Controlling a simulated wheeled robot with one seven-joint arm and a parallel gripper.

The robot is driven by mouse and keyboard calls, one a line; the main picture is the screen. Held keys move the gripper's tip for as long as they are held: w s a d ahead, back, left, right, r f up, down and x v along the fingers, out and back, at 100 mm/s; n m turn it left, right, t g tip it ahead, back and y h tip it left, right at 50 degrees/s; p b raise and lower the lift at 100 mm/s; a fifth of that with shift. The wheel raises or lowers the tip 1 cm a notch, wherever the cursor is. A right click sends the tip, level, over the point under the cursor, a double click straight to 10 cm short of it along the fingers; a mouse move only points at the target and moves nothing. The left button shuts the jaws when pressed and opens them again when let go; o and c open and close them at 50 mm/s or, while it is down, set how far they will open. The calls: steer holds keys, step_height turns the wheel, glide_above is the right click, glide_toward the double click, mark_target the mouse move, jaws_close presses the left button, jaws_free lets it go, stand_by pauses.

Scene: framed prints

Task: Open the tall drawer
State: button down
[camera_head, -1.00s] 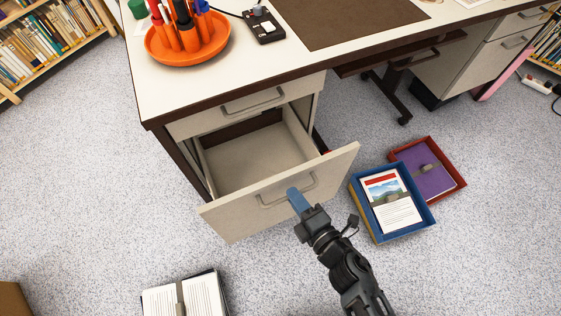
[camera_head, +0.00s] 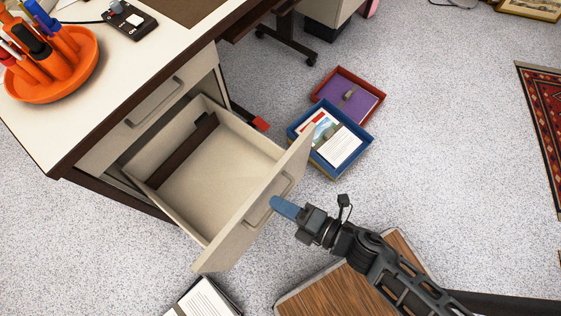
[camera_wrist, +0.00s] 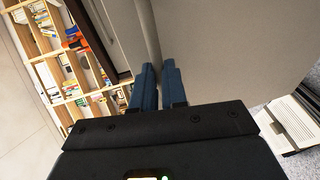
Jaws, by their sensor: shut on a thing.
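The tall drawer (camera_head: 250,215) under the left end of the desk stands well out from its cabinet, and its pale inside looks empty. Its front carries a bar handle (camera_head: 286,185). My gripper (camera_head: 281,206) has its blue fingers shut on this handle, reaching in from the right. In the wrist view the blue fingers (camera_wrist: 157,84) are close together against the pale drawer front (camera_wrist: 225,45). The fingers hide part of the handle.
A shallower shut drawer (camera_head: 145,115) sits above. The desk top (camera_head: 120,62) holds an orange pen tray (camera_head: 60,85). A blue tray (camera_head: 302,133) and a red tray (camera_head: 375,100) lie on the floor beyond the drawer. A wooden board (camera_head: 335,292) lies beneath my arm.

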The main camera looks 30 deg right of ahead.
steer(key=c, duration=1.2)
jaws_free()
steer(key=shift+o, duration=0.2)
steer(key=v, duration=0.7)
steer(key=shift+s+d, duration=0.2)
steer(key=shift+s, duration=0.15)
steer(key=s+d+r+m+h+p, duration=0.2)
steer(key=s+r+m, duration=0.1)
steer(key=r+m, duration=0.5)
steer(key=s+d+r+m+h+p, duration=0.3)
steer(key=r+m, duration=0.4)
steer(key=r, duration=0.7)
steer(key=s+d+r+m+t+h+p, duration=0.1)
steer(key=s+d+r+m+h+p, duration=0.1)
steer(key=r+m, duration=0.6)
step_height(320, 180, up, 3)
steer(key=shift+s+d+f+m+h+p, duration=0.1)
steer(key=shift+s+d+m+h+p, duration=0.25)
steer(key=shift+s+d, duration=0.3)
